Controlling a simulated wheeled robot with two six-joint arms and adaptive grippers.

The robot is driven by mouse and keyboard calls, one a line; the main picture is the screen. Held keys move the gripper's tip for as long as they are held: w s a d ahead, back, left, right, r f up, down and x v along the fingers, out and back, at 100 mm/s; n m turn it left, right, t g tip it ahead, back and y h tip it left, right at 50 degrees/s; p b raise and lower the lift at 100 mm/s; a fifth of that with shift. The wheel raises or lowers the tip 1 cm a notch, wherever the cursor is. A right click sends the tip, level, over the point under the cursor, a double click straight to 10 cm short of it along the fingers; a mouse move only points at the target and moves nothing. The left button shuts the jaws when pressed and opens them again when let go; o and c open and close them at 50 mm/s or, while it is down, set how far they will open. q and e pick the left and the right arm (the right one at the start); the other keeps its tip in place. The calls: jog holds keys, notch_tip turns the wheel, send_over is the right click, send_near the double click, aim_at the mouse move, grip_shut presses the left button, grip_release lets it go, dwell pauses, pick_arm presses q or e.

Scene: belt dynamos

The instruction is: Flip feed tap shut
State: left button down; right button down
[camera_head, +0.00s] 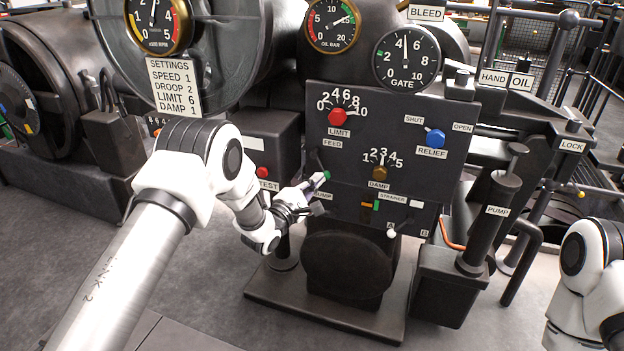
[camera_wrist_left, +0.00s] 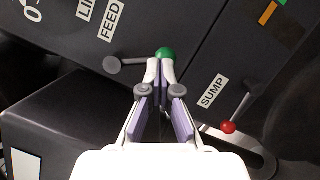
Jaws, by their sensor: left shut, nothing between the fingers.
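The feed tap is a thin lever on the dark panel, below the FEED label (camera_head: 332,143), with a green ball (camera_head: 327,174) at its end. In the left wrist view the lever runs from a round grey pivot (camera_wrist_left: 112,65) to the green ball (camera_wrist_left: 165,54). My left gripper (camera_head: 316,181) is shut and empty, its tips right at the green ball; it also shows in the left wrist view (camera_wrist_left: 160,66). The tips overlap the ball's near side there; I cannot tell whether they touch. Part of my right arm shows at the right edge, its gripper out of view.
The SUMP lever with a red ball (camera_wrist_left: 228,127) is close to the right of my left fingers. The panel also bears a red LIMIT knob (camera_head: 338,117), a blue RELIEF knob (camera_head: 435,138) and a brass DAMP knob (camera_head: 379,173). A PUMP cylinder (camera_head: 489,222) stands at right.

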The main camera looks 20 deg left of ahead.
pick_arm(q)
jog(key=shift+d+r+n, duration=0.15)
jog(key=shift+d+n, duration=0.2)
jog(key=shift+n, duration=0.35)
jog(key=shift+d+r+n+t+p, duration=0.2)
jog(key=shift+d+n+t+p, duration=0.25)
jog(key=shift+n, duration=0.65)
jog(key=shift+s+d+r+p, duration=0.1)
jog(key=shift+d+r+p, duration=0.15)
jog(key=shift+p, duration=0.05)
dwell(0.6)
dwell(0.6)
